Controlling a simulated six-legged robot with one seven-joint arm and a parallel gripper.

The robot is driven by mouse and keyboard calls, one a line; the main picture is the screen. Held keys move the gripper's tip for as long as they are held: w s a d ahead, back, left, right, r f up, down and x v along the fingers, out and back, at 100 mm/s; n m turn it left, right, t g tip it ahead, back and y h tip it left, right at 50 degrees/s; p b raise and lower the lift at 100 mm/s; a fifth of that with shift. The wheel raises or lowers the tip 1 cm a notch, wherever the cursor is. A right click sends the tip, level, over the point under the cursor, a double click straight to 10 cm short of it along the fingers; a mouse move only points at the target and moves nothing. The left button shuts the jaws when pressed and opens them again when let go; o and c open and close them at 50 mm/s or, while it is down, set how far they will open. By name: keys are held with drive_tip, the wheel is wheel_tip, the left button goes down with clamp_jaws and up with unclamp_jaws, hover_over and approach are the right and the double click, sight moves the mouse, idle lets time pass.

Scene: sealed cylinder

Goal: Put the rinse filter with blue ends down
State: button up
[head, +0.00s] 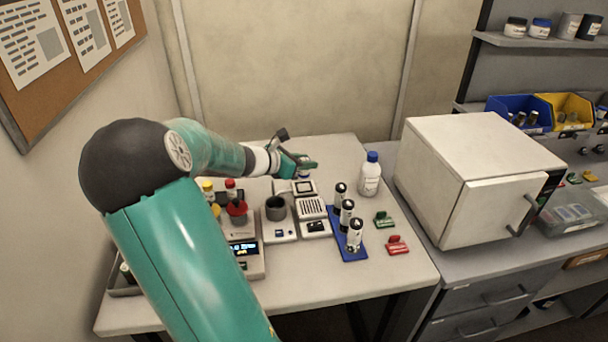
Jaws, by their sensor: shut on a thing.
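My gripper (305,167) is over the back part of the white table, above a small white device (304,188) with a dark-framed panel. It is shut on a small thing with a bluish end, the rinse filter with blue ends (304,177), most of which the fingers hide. The filter is just above or at the back of the device; I cannot tell whether it touches it.
A blue rack (348,248) with several dark-and-white cylinders stands to the right. A blue-capped bottle (370,176), green clip (383,220) and red clip (397,245) are nearby. The table's front right (400,277) is clear.

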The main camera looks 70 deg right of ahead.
drive_tip(key=d+f, duration=0.1)
drive_tip(key=f, duration=0.1)
drive_tip(key=w+d+f, duration=0.1)
drive_tip(key=d+f, duration=0.1)
drive_tip(key=shift+d, duration=0.1)
drive_tip(key=shift+f, duration=1.5)
drive_tip(key=shift+f, duration=0.3)
drive_tip(key=o, duration=1)
drive_tip(key=shift+c, duration=0.2)
